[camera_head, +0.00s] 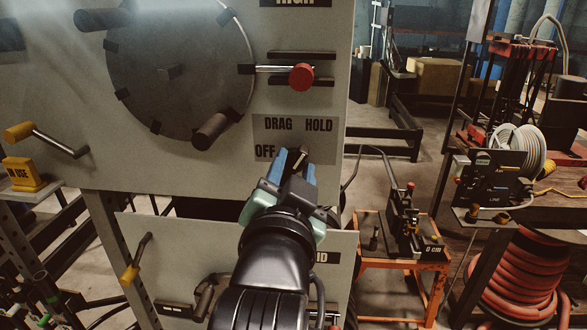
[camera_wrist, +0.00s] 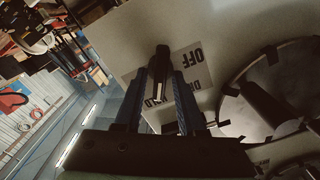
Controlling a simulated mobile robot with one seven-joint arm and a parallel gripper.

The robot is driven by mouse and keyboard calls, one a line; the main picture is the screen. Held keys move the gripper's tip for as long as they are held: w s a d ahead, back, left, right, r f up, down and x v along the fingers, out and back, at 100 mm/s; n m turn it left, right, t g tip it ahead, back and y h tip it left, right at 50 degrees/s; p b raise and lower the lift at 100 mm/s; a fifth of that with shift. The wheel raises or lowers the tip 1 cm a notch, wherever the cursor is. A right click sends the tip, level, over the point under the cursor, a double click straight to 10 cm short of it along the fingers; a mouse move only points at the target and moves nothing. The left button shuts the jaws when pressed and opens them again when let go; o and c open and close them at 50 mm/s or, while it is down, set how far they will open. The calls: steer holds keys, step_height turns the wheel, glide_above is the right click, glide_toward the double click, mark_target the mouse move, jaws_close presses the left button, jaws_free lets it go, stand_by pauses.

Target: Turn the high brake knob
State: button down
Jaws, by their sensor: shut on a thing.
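The high brake knob (camera_head: 299,157) is on the grey upper panel, below the "DRAG" and "HOLD" labels and right of "OFF". It is largely hidden by my gripper in the head view. In the wrist view the knob (camera_wrist: 161,62) is a dark bar with a pale line, between the two blue fingers. My gripper (camera_head: 295,166) reaches up to it from below and is shut on it. In the wrist view my gripper (camera_wrist: 160,88) has one finger on each side of the knob. The label plate (camera_wrist: 190,75) shows behind it.
A large dark wheel (camera_head: 178,70) with a crank handle (camera_head: 211,131) stands out left of the knob. A red-knobbed lever (camera_head: 301,76) is above. A lower panel (camera_head: 190,250) has a yellow-ended lever (camera_head: 130,275). An orange stand (camera_head: 400,267) is at right.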

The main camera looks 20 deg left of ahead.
stand_by(0.4)
steer(key=c, duration=0.8)
jaws_free()
steer(key=shift+p+v, duration=6.35)
steer(key=shift+v, duration=0.1)
